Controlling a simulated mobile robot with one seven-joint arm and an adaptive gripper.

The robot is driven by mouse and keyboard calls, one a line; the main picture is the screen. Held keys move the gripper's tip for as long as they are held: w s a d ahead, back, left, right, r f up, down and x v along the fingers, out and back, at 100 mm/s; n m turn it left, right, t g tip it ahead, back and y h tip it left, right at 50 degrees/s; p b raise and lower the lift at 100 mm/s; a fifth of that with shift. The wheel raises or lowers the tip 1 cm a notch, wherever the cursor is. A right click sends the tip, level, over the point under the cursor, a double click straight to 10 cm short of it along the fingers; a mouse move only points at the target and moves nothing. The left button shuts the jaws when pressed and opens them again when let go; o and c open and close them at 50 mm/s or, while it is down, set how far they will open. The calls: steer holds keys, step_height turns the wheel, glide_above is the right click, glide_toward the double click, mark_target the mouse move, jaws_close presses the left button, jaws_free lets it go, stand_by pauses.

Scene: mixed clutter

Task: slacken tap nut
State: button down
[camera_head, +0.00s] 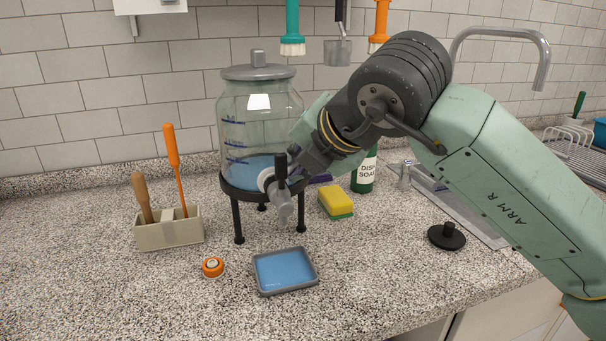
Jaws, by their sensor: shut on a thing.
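A clear glass drink dispenser (230,120) with a grey lid stands on a black ring stand (238,215). Blue liquid (240,170) fills its lower part. A grey tap (284,208) with a black upright lever (281,166) sticks out low on the front. A pale round collar (265,179) shows where the tap meets the glass. My gripper (294,165) comes in from the right and is shut at the tap's base, on what appears to be the tap nut. The nut itself is mostly hidden by the fingers and tap.
A shallow tray with a blue inside (259,283) lies in front of the dispenser. An orange-and-white round piece (212,267), tool holder (170,233), sponge (336,203), green soap bottle (363,178) and black plug (447,237) stand around. The sink is right, partly behind my arm.

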steer(key=shift+a+r+h, duration=0.1)
steer(key=shift+a+h, duration=0.05)
steer(key=shift+h, duration=0.15)
steer(key=shift+r, duration=0.1)
steer(key=c, duration=1.7)
jaws_free()
steer(key=shift+s, duration=0.1)
steer(key=v, duration=0.8)
